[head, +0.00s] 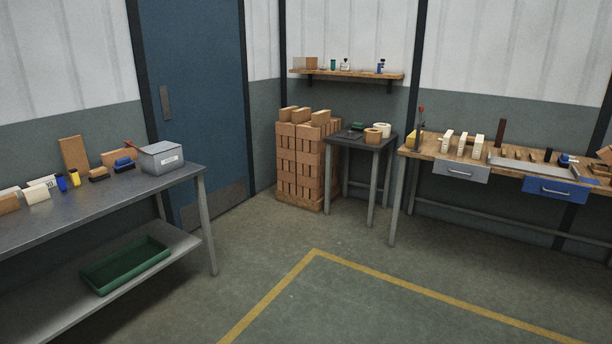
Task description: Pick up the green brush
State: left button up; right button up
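A small green item (357,126), perhaps the green brush, lies on the small dark table (369,144) near the back corner. It is too small to tell its exact shape. A blue brush-like item (124,163) and a dark one with a tan lower part (98,175) lie on the grey bench at the left. Neither of my grippers shows in the head view.
The grey bench (60,210) holds a grey box (162,157); a green tray (127,265) lies on its lower shelf. A brick stack (300,165) stands beside the dark table. A wooden workbench (430,153) is at right. The floor (330,300) is clear.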

aim_at(357, 126)
jog(key=i+j, duration=0.15)
jog(key=i, duration=0.4)
jog(key=i+j, duration=0.2)
jog(key=i, duration=0.4)
jog(key=i+j, duration=0.15)
jog(key=i, duration=0.4)
jog(key=i+l, duration=0.1)
jog(key=i, duration=0.95)
jog(key=i+l, duration=0.1)
jog(key=i, duration=1)
